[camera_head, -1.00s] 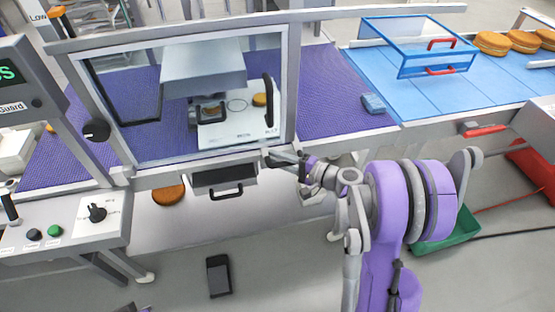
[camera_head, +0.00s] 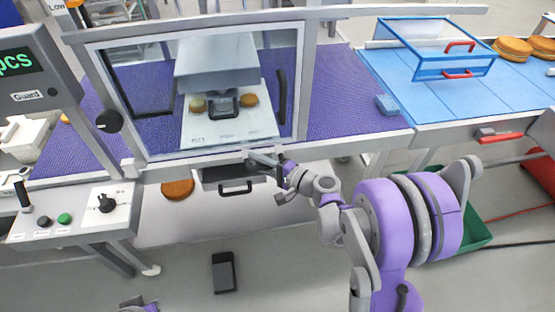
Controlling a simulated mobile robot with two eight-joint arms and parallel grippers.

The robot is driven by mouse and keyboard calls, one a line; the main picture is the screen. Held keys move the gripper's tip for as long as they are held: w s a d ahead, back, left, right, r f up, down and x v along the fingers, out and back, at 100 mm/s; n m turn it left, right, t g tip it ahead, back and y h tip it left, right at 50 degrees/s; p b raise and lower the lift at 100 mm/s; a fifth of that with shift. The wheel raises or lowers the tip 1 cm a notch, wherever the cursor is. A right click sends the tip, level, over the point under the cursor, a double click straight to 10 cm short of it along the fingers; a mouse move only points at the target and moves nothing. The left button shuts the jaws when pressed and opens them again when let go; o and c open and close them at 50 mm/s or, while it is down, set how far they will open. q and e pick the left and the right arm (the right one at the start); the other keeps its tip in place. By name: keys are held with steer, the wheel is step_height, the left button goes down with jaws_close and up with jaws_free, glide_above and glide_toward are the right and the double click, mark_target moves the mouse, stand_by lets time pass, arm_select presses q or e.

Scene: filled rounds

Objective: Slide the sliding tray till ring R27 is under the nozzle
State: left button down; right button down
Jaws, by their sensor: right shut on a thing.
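The white sliding tray (camera_head: 205,134) lies on the purple belt behind the clear guard window. A tan round shows on its left (camera_head: 197,105) and another on its right (camera_head: 249,100). The dark nozzle part (camera_head: 222,106) under the grey housing (camera_head: 216,62) is over the middle place between them and hides most of it. Ring labels, R27 included, are too small to read. My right gripper (camera_head: 261,160) is shut at the tray's front side, below the window; its fingertips' hold is small and partly hidden. Part of my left gripper (camera_head: 140,305) shows at the bottom edge.
The guard frame with its black handle (camera_head: 282,97) stands in front of the tray. A dark drawer (camera_head: 232,177) hangs below the belt edge. A loose round (camera_head: 177,189) lies below the belt. A blue clear cover (camera_head: 440,48) and several rounds are at right.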

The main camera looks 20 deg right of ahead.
steer(key=w+a, duration=0.1)
steer(key=a, duration=0.8)
steer(key=shift+w+f, duration=0.25)
steer(key=shift+w, duration=0.1)
steer(key=shift+a, duration=0.15)
steer(key=c, duration=0.9)
jaws_free()
steer(key=shift+c, duration=0.2)
steer(key=shift+o, duration=0.9)
steer(key=shift+w+a, duration=0.1)
steer(key=shift+w, duration=0.05)
steer(key=shift+r, duration=0.1)
